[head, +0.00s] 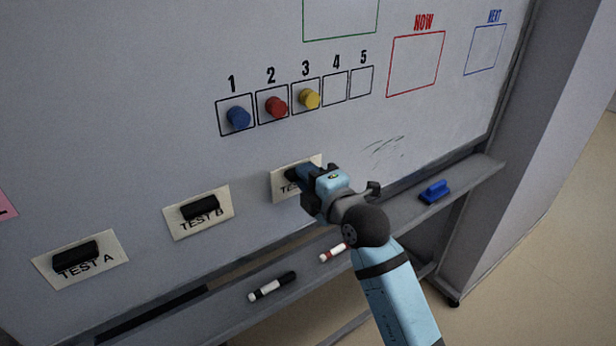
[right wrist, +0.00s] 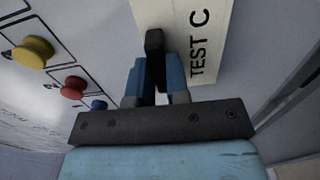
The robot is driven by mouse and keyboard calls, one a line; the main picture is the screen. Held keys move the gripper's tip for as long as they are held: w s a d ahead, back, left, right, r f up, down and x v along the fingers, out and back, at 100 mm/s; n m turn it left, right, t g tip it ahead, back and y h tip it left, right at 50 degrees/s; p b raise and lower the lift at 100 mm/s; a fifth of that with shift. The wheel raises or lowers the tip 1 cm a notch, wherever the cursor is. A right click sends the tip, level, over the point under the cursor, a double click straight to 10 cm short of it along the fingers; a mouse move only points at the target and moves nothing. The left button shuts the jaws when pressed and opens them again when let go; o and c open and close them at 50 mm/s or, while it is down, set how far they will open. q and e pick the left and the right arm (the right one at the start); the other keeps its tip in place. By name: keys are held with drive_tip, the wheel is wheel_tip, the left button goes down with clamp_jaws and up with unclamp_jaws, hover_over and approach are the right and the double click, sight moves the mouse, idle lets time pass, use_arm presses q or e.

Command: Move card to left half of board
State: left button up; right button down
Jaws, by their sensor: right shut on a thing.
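Three cream cards are on the whiteboard, each with a black magnet across it. The TEST A card (head: 110,249) is at the lower left, the TEST B card (head: 222,222) is to its right, and the TEST C card (head: 281,190) is further right. My right gripper (head: 303,174) is shut on the black magnet (right wrist: 154,42) of the TEST C card and partly covers this card in the head view. In the right wrist view the TEST C card (right wrist: 207,20) lies flat behind the fingers. My left gripper is not in view.
Blue (head: 238,117), red (head: 276,106) and yellow (head: 308,98) round magnets sit in numbered boxes above the cards. The tray (head: 225,310) below holds a black marker (head: 272,287), a red marker (head: 333,252) and a blue eraser (head: 434,190).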

drive_tip(key=shift+w+a, duration=0.35)
drive_tip(key=shift+w, duration=0.1)
idle(0.8)
drive_tip(key=c, duration=0.6)
unclamp_jaws()
drive_tip(key=shift+s+d, duration=0.1)
